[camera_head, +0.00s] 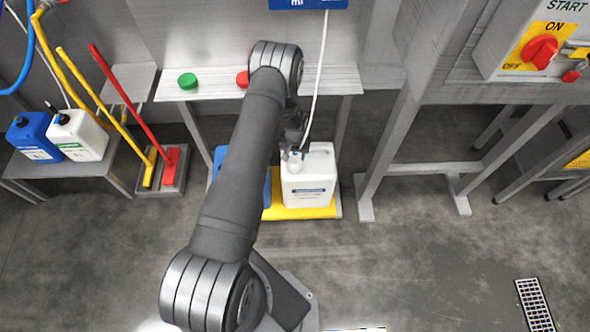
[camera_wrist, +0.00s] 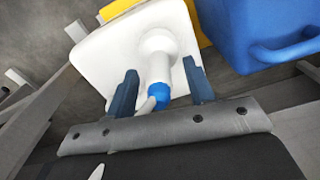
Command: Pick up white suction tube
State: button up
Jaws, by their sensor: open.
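The white suction tube (camera_head: 317,75) hangs down from the blue sign at the top to the white canister (camera_head: 316,172). In the wrist view, its white head with a blue collar (camera_wrist: 158,97) sits at the top of the white canister (camera_wrist: 103,57). My gripper (camera_wrist: 159,72) is open, with one dark blue finger on each side of the white head and collar. I cannot tell whether either finger touches it. In the head view, my arm and wrist hide most of the gripper just above the canister.
A blue canister (camera_wrist: 240,30) stands close beside the white one, on a yellow tray (camera_head: 325,212). Green (camera_head: 187,80) and red (camera_head: 242,79) caps lie on the shelf behind. Another blue (camera_head: 33,137) and white canister (camera_head: 80,137) stand at left. The front floor is mostly clear.

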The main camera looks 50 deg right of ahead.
jog(key=shift+f, duration=1.45)
grip_shut()
jog(key=shift+r, duration=0.15)
